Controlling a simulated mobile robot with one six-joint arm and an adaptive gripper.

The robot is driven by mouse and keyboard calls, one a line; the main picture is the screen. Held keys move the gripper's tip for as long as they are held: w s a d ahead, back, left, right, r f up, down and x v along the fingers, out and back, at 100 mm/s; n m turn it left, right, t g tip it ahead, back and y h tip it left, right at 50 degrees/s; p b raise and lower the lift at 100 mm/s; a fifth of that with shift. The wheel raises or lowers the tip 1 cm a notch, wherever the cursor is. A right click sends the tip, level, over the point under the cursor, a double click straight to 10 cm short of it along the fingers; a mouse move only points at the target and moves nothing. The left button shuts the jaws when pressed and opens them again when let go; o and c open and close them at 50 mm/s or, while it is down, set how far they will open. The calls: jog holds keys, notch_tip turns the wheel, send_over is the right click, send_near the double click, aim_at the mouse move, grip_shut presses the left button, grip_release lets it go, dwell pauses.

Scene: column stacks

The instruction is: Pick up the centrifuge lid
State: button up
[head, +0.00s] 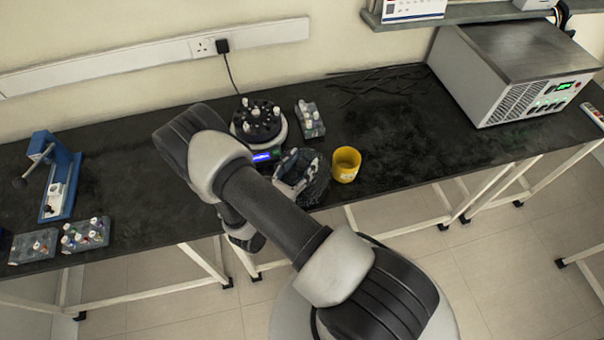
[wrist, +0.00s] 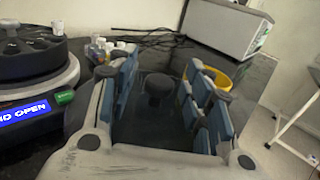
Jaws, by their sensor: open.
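The centrifuge lid (wrist: 158,92) shows in the wrist view as a dark disc with a round black knob, lying on the bench. In the head view the dark lid (head: 318,190) is partly hidden by my gripper (head: 297,168), near the bench's front edge. In the wrist view my gripper (wrist: 163,88) is open, its blue-padded fingers on either side of the knob. I cannot tell whether they touch it. The open centrifuge (head: 258,122) stands behind and to the left, tubes in its rotor. Its screen (wrist: 28,113) ends in "OPEN".
A yellow cup (head: 345,164) stands close to the right of my gripper. A tube rack (head: 309,119) is beside the centrifuge. A large grey machine (head: 515,70) stands at the far right. Two more racks and a blue stand (head: 60,180) are at the left. Bench between is clear.

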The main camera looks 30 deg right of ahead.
jog(key=shift+d, duration=0.2)
jog(key=shift+w, duration=0.1)
jog(key=shift+c, duration=0.5)
grip_shut()
